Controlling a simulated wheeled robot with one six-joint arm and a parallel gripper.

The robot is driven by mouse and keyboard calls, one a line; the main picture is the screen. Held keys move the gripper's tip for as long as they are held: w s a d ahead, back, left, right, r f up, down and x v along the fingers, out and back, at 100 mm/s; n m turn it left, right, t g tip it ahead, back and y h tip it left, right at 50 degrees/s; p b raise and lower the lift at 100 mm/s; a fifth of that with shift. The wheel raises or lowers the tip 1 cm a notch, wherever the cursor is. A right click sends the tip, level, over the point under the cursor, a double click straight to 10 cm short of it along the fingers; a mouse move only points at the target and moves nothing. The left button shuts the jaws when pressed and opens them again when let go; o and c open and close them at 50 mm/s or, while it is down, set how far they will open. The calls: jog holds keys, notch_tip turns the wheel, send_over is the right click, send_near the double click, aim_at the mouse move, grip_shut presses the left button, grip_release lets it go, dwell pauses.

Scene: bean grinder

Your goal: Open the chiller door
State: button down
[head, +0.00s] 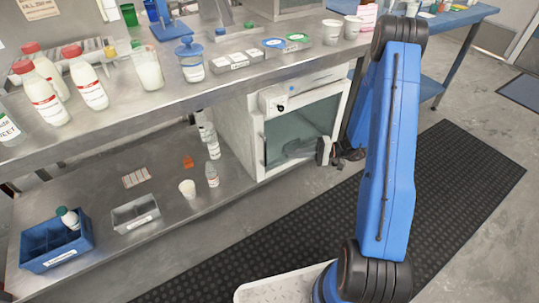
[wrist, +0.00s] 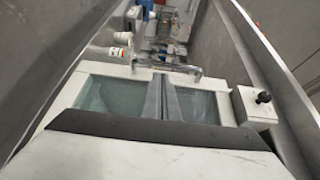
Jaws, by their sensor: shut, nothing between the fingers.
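The chiller (head: 254,125) is a white box under the steel bench, with a dark glass door (head: 290,125) in a white frame. The door looks shut. A slim upright handle (head: 263,150) runs along the door's left edge. It also shows in the wrist view (wrist: 182,68) as a pale bar beyond my fingertips.
A panel with a black knob (wrist: 263,97) is above the door. A black floor mat (head: 290,215) lies clear in front.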

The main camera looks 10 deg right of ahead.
jog(key=w+a+f+t, duration=0.1)
jog(key=w+a+f, duration=0.1)
jog(key=a, duration=0.6)
jog(key=shift+w+a+m, duration=0.3)
jog(key=shift+w+a, duration=0.1)
jog(key=shift+w, duration=0.3)
jog(key=shift+s, duration=0.1)
